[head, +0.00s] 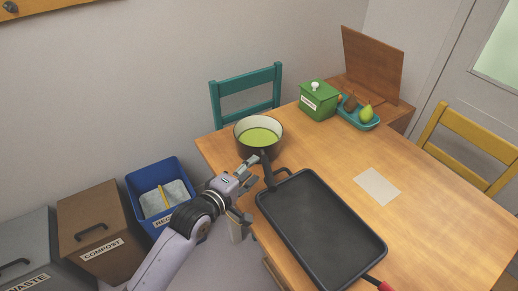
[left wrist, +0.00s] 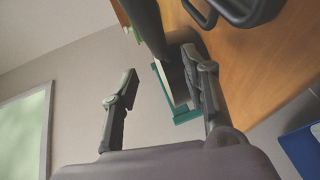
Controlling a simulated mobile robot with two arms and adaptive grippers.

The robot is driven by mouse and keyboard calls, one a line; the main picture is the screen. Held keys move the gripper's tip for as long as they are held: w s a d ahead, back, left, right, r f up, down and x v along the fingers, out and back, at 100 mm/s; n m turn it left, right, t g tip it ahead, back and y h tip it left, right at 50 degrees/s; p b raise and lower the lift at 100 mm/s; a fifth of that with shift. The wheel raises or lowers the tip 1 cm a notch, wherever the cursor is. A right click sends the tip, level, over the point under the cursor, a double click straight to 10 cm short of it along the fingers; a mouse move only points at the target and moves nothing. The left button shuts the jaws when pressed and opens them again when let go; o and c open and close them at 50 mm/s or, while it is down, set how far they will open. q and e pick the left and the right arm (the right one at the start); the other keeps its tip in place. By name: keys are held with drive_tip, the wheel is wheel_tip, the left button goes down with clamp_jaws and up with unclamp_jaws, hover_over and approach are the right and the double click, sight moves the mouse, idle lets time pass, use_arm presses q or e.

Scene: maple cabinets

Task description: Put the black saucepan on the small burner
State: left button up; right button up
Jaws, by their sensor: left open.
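The black saucepan (head: 244,140) stands on the wooden table near its left edge. It has a pale inside and holds green liquid. A dark handle (head: 269,174) runs from it toward the front. My left gripper (head: 256,165) is open beside this handle, just in front of the pan. In the left wrist view the open fingers of the gripper (left wrist: 162,88) are spread, with a dark bar (left wrist: 148,28), seemingly the handle, beyond the tips. I cannot tell whether they touch. No burner is in view. My right gripper is not in view.
A green box (head: 318,101) and a teal fruit tray (head: 358,117) stand behind. A blue bin (head: 150,181) is left of the table.

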sight(265, 157)
use_arm(q)
drive_tip(key=x, duration=0.7)
drive_tip(key=shift+w+d+f, duration=0.1)
drive_tip(key=shift+d+f, duration=0.05)
drive_tip(key=shift+d, duration=0.3)
clamp_jaws()
idle(0.6)
drive_tip(key=shift+r, duration=0.25)
